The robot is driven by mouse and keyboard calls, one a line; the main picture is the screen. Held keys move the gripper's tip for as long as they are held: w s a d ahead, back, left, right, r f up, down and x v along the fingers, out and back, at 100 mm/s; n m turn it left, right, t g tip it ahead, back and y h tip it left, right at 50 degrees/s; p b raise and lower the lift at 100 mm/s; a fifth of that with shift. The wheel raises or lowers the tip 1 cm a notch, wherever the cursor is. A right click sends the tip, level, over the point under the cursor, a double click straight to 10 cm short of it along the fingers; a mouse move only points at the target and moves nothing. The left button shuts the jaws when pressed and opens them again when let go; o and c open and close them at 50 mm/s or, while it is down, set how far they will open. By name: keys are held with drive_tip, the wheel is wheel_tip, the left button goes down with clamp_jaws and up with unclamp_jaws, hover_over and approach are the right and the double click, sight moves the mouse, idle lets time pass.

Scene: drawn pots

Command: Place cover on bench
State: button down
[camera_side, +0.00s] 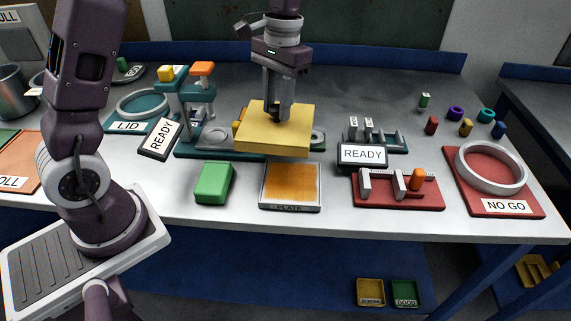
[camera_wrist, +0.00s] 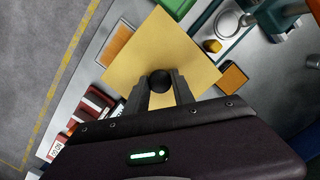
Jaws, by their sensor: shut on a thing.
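The cover (camera_side: 292,135) is a flat yellow square with a black knob (camera_wrist: 160,80) on top. My gripper (camera_side: 277,108) is shut on this knob, and both fingers flank it in the wrist view. The cover looks level and held above the bench (camera_side: 240,222), a grey table top. It hides part of the teal fixture (camera_side: 185,148) behind it. Its exact height cannot be told. The cover (camera_wrist: 180,48) also fills the middle of the wrist view.
A plate tray (camera_side: 290,206) with an orange-brown face lies just in front of the cover. A green block (camera_side: 213,182) lies left of it. A red fixture (camera_side: 400,200) and a NO GO ring (camera_side: 490,168) stand right. The front bench strip is bare.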

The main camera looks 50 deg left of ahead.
sight(294, 144)
drive_tip(key=shift+s+d+m, duration=0.1)
drive_tip(key=shift+s+m, duration=0.3)
drive_tip(key=shift+m, duration=0.4)
drive_tip(key=d, duration=0.2)
drive_tip(key=s+d, duration=0.1)
drive_tip(key=d, duration=0.5)
drive_tip(key=shift+s+f, duration=0.4)
drive_tip(key=shift+a, duration=0.1)
drive_tip(key=shift+f, duration=2.9)
drive_tip(key=shift+f, duration=0.4)
